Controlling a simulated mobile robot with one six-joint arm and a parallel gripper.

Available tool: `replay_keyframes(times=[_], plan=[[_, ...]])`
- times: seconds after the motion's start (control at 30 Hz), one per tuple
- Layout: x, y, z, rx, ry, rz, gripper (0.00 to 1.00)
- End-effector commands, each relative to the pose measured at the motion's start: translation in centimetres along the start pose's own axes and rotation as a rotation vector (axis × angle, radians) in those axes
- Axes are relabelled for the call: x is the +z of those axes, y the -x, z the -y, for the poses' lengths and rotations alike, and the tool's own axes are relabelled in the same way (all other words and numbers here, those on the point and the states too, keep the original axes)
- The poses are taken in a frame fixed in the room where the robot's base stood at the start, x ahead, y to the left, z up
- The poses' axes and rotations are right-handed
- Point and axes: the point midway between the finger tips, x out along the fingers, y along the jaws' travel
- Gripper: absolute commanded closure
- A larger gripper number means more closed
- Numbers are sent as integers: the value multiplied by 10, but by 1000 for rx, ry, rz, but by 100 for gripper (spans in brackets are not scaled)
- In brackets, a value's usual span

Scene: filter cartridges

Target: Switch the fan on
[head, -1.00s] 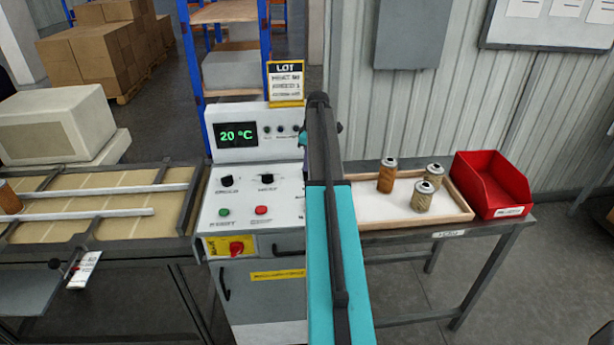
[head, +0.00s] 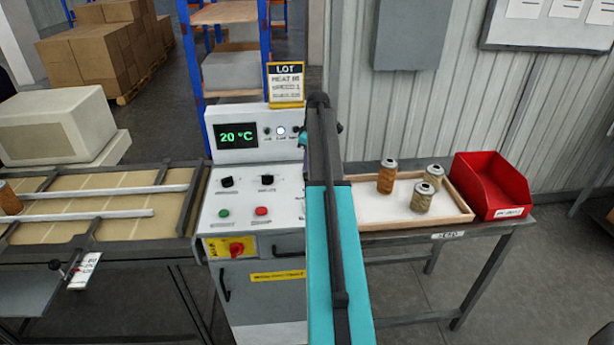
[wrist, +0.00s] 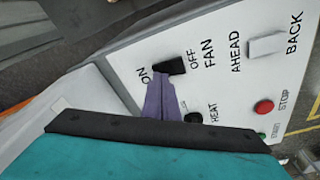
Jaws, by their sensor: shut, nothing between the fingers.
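The fan switch (wrist: 170,66) is a black rocker or lever on the white panel, between the words ON and OFF, with FAN beside it. My gripper (wrist: 163,82) shows in the wrist view as purple fingers, shut and empty. Its tips are at the lower edge of the fan switch, close to the ON side; whether they touch it I cannot tell. On the control box (head: 230,172) a small middle lamp (head: 281,131) glows white beside the green 20 °C display (head: 237,135).
The heat knob (wrist: 194,117), red stop button (wrist: 264,107) and AHEAD/BACK switch (wrist: 267,45) are near my fingers. A wooden tray (head: 455,216) with three cartridges and a red bin (head: 490,185) are on the right. A conveyor (head: 60,205) is on the left.

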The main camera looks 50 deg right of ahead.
Motion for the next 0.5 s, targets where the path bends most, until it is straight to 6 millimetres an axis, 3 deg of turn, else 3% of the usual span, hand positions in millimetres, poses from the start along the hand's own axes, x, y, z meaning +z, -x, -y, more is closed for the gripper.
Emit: replay_keyframes(times=[0.5], plan=[[-5,29,0,-1,0,0,100]])
